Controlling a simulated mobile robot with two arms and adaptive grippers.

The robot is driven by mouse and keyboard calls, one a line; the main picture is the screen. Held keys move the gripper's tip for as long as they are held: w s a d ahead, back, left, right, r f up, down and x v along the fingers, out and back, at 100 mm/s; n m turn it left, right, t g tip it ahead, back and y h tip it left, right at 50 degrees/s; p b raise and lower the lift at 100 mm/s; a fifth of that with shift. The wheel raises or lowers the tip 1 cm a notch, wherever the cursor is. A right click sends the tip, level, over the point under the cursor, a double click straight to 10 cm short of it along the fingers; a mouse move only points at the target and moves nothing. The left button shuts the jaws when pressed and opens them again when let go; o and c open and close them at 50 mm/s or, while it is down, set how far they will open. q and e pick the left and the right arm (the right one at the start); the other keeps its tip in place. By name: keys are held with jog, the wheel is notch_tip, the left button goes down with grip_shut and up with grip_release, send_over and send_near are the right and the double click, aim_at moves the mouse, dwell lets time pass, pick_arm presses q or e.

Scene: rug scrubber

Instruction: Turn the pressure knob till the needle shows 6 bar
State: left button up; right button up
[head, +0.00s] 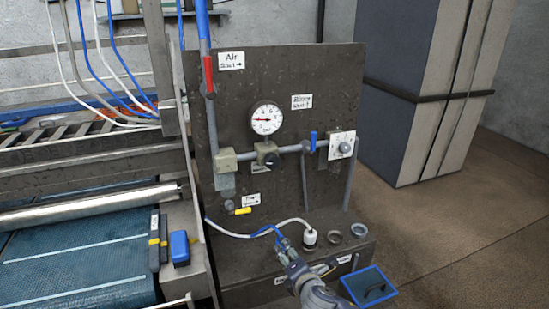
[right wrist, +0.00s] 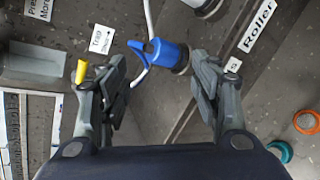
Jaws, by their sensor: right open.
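The round white pressure gauge (head: 266,118) is on the dark upright panel in the head view. Its scale is too small to read surely. Below it a beige regulator body (head: 266,149) sits on the grey pipe, with a dark round knob (head: 272,160) at its lower front. My right gripper (head: 285,247) is low in front of the panel, well below the knob and apart from it. In the right wrist view my right gripper (right wrist: 160,90) is open, with a blue fitting (right wrist: 160,53) ahead between its fingers. The knob is not seen there. My left gripper is out of view.
A yellow handle (head: 243,211), a white-topped fitting (head: 309,237) and open rings (head: 359,230) are nearby. A red valve lever (head: 209,74) and a blue lever (head: 313,140) are on the pipes.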

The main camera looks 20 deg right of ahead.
jog(key=w+r+n+t+y+p, duration=0.1)
jog(key=w+r+n+t, duration=0.1)
jog(key=r+n, duration=0.35)
jog(key=w+r+n+t, duration=0.1)
jog(key=w+r+n, duration=0.1)
jog(key=r, duration=0.7)
jog(key=n+t+p, duration=0.1)
jog(key=n+t, duration=0.1)
jog(key=n, duration=0.3)
send_near(274, 163)
jog(key=shift+y, duration=0.4)
jog(key=w+p, duration=0.1)
jog(key=w, duration=0.7)
jog(key=shift+r+p, duration=0.1)
jog(key=shift+p, duration=0.2)
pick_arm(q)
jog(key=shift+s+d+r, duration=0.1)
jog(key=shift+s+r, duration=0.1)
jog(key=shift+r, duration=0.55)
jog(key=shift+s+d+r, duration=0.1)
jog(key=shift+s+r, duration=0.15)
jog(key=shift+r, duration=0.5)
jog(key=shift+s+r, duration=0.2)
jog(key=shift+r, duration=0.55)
pick_arm(e)
jog(key=shift+w, duration=0.7)
